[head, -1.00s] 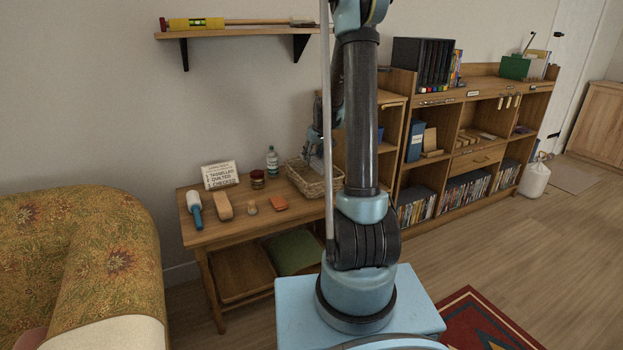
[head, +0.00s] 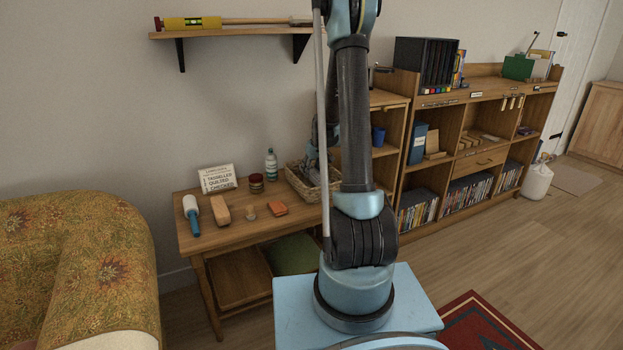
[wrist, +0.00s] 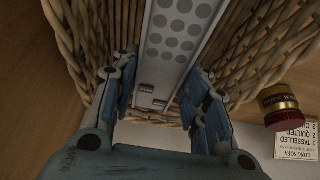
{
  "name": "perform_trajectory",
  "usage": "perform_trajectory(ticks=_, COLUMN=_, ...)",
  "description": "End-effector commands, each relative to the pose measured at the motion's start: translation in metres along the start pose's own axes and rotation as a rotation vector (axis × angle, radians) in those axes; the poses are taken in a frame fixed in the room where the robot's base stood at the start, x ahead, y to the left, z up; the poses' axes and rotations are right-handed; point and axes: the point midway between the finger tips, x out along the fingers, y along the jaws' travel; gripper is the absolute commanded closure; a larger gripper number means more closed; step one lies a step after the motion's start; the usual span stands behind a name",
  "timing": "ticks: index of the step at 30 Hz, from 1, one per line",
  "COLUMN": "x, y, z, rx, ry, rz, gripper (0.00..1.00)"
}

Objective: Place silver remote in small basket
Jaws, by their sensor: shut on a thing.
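The silver remote (wrist: 183,40), pale grey with rows of round buttons, runs between my fingers in the wrist view. My gripper (wrist: 168,95) is shut on it, one blue finger pad at each side. The small wicker basket (wrist: 255,60) surrounds the remote and fingertips in the wrist view, so the remote is inside or just over its opening; I cannot tell whether it touches the bottom. In the head view the basket (head: 300,188) stands on the wooden table beside the shelf, with my gripper (head: 313,168) low over it. My arm hides part of the basket, and the remote is not clear there.
On the table (head: 255,232) are a water bottle (head: 271,165), a jar (head: 256,183), a card sign (head: 218,178), a lint roller (head: 191,213), a brush (head: 220,210) and an orange block (head: 277,209). The shelf unit (head: 395,150) stands close right of the basket.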

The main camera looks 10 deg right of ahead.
Motion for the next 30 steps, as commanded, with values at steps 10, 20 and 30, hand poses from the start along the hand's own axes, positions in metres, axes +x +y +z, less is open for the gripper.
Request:
perform_trajectory(ticks=10, x=0.032, y=0.000, z=0.013, rx=0.000, ry=0.000, rz=0.000, gripper=0.84)
perform_trajectory(ticks=20, x=0.033, y=0.000, z=0.014, rx=0.000, ry=0.000, rz=0.000, gripper=0.52)
perform_trajectory(ticks=30, x=0.032, y=0.000, z=0.013, rx=0.000, ry=0.000, rz=0.000, gripper=0.39)
